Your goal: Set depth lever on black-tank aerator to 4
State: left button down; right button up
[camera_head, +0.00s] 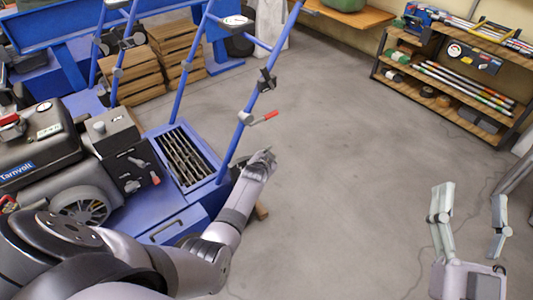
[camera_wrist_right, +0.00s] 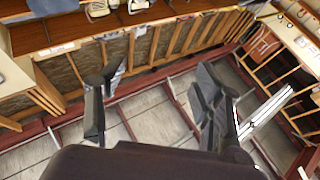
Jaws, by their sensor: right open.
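The aerator with the black tank (camera_head: 35,140) stands at the left, on a blue frame with a slatted opening. A dark control panel (camera_head: 133,168) beside its engine carries small levers with red ends. A red-tipped lever (camera_head: 264,117) sits on its blue handlebar. I cannot tell which is the depth lever, and no numbers are readable. My left arm reaches in front of the aerator; its gripper (camera_head: 262,160) is near the handlebar's lower end, too small to read. My right gripper (camera_head: 468,225) is open and empty over bare floor, far right of the aerator; its spread fingers also show in the right wrist view (camera_wrist_right: 158,105).
Other blue machines (camera_head: 50,35) and stacked wooden crates (camera_head: 130,75) stand behind the aerator. A shelf rack (camera_head: 455,70) with tools and rods is at the back right. A wooden bench (camera_head: 365,18) is at the back. The concrete floor (camera_head: 340,150) between is clear.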

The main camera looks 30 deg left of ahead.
pick_arm(q)
jog(key=shift+w+d+f+g, duration=0.2)
jog(key=shift+w+f+g, duration=0.2)
jog(key=shift+f, duration=0.25)
jog(key=shift+m, duration=0.3)
pick_arm(e)
jog(key=shift+s+r+t, duration=0.7)
jog(key=shift+r+t, duration=0.1)
jog(key=shift+r, duration=0.2)
pick_arm(q)
jog(key=c, duration=1.6)
grip_release()
jog(key=shift+f, duration=0.1)
jog(key=shift+o, duration=0.8)
pick_arm(e)
jog(key=shift+w, duration=0.1)
pick_arm(q)
jog(key=v, duration=1.2)
jog(key=shift+w+d, duration=0.1)
